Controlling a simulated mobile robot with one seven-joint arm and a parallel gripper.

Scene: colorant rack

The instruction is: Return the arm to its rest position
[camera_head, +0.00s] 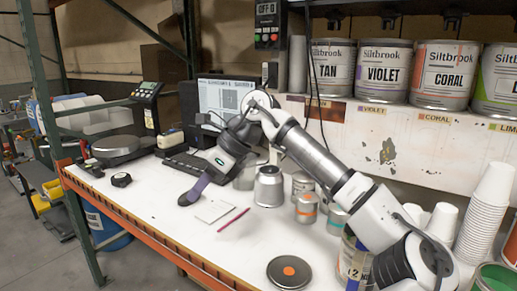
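My arm (315,150) reaches from the lower right up and left over the white workbench (150,205). Its wrist bends down at the upper middle, above the back of the bench.
Silver cans (269,187) stand under and beside my arm. A flat lid with an orange dot (289,272) lies at the front. Stacked white cups (482,218) stand at the right. Large labelled cans (384,70) line the shelf above. A scale (117,147) stands left; the bench's front left is mostly clear.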

